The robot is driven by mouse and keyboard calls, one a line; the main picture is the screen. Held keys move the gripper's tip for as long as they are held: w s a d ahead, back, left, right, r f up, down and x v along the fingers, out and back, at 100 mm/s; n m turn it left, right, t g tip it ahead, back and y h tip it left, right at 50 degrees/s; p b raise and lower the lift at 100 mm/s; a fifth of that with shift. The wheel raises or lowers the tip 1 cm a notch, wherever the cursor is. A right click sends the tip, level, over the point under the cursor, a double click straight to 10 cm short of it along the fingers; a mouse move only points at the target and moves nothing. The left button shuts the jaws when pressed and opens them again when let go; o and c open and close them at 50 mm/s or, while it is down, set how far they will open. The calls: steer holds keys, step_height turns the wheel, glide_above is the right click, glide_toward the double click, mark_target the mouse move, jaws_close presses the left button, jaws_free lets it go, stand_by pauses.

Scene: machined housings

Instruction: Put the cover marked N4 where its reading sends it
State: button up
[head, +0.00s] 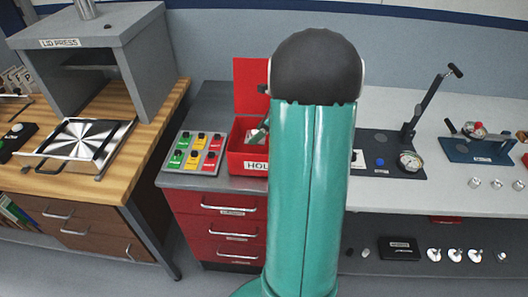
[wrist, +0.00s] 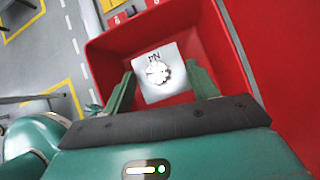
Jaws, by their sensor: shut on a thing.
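A pale square cover (wrist: 150,92) with a round silvery knob shows in the wrist view, inside the red bin (wrist: 107,62). It bears a small dark marking with an N; the other character is hard to read. My gripper (wrist: 161,73) is shut on the cover, one green finger on each side. Whether the cover touches the bin floor I cannot tell. In the head view the red bin (head: 248,168), labelled "HOL…", has its red lid raised; my arm hides its right part. A bit of my gripper (head: 259,133) shows over the bin.
Left of the bin lies a panel (head: 195,151) of green, yellow and red blocks. The lid press (head: 100,40) and a silver plate fixture (head: 82,144) stand on the wooden bench. Right of my arm are a dial gauge station (head: 410,161) and a blue fixture (head: 480,150).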

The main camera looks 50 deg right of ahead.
step_height(320, 180, down, 8)
steer(key=shift+w+r, duration=0.1)
stand_by(0.4)
steer(key=o, duration=1.3)
steer(key=v, duration=1.2)
